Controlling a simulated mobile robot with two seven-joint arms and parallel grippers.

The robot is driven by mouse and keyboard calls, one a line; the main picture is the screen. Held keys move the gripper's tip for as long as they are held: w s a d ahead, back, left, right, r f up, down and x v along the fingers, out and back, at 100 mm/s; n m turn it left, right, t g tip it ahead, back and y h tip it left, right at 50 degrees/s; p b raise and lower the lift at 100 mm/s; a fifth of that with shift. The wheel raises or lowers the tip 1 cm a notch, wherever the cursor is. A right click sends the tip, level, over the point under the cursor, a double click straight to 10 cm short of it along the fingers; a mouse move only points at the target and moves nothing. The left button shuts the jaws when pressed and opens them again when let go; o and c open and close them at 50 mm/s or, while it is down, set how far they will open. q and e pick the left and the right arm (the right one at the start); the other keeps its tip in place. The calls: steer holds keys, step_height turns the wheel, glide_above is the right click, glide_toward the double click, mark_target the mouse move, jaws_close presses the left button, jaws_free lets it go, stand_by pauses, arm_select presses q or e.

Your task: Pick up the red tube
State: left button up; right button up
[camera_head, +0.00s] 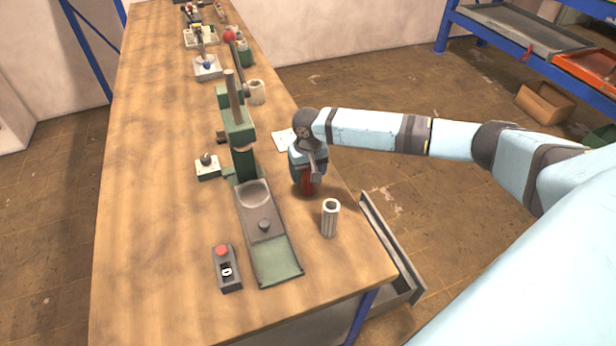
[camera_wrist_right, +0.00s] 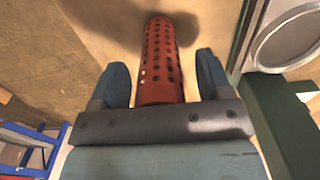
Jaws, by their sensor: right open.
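The red tube (camera_wrist_right: 161,60) is perforated with holes. In the right wrist view it lies between the two open fingers of my right gripper (camera_wrist_right: 158,85), with a gap on each side. In the head view the red tube (camera_head: 308,181) shows only in part, behind and below my right gripper (camera_head: 311,178), which hangs over the table's right side. The rest of the tube is hidden by the gripper there. My left gripper is not in view.
A metal cylinder (camera_head: 330,218) stands close to the right gripper's front. A green press (camera_head: 240,140) with its long base (camera_head: 277,262) is to the left. A control box with a red button (camera_head: 227,270) sits further left. The table front left is clear.

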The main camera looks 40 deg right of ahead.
steer(key=c, duration=1)
steer(key=shift+r, duration=0.15)
